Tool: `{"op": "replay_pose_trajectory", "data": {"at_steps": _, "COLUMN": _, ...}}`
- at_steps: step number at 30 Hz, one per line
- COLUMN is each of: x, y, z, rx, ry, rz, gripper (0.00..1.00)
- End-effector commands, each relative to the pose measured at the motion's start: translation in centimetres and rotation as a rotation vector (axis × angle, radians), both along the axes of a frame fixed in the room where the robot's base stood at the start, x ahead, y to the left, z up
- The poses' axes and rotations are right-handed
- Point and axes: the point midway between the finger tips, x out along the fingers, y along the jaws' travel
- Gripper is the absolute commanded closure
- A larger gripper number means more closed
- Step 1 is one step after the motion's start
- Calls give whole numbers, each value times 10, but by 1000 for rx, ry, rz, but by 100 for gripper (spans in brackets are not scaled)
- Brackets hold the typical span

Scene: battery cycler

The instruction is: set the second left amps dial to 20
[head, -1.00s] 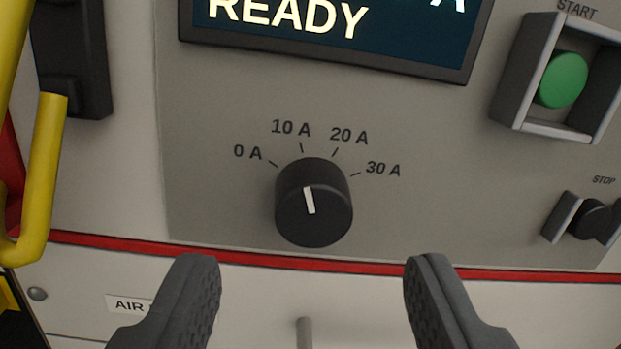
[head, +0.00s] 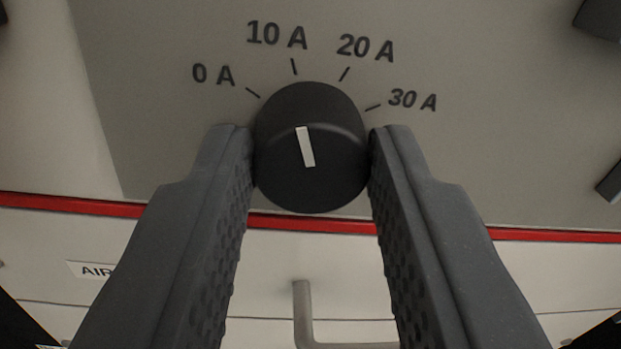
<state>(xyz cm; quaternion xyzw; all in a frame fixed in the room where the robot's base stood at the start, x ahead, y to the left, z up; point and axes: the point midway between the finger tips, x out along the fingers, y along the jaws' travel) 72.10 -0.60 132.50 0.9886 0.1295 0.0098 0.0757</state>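The black amps dial (head: 312,185) is in the middle of the head view, on a grey panel (head: 160,110). Its white pointer line (head: 305,146) leans slightly left and points toward the 10 A mark (head: 276,36). The 20 A mark (head: 365,47) is just right of it, with 0 A at the left and 30 A at the right. My gripper (head: 311,140) has one finger on each side of the dial. Both fingertips lie right beside its edges; I cannot tell whether they press on it.
A red stripe (head: 70,205) runs across below the dial. Under it are a white panel with a partly hidden AIR label (head: 90,270) and a grey handle (head: 303,310). Dark parts stick out at the right edge (head: 602,18).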

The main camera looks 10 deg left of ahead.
Motion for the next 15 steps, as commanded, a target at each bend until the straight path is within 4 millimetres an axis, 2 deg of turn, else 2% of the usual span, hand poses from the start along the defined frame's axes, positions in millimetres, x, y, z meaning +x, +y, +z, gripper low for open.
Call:
{"op": "replay_pose_trajectory", "data": {"at_steps": 1, "x": 0, "y": 8, "z": 0, "rx": -1, "ry": 0, "rz": 4, "gripper": 92}}
{"op": "replay_pose_trajectory", "data": {"at_steps": 4, "x": 0, "y": 3, "z": -1, "rx": 1, "ry": 2, "rz": 3, "gripper": 93}}
{"op": "replay_pose_trajectory", "data": {"at_steps": 15, "x": 0, "y": 1, "z": -2, "rx": 14, "ry": 9, "rz": 3, "gripper": 93}}
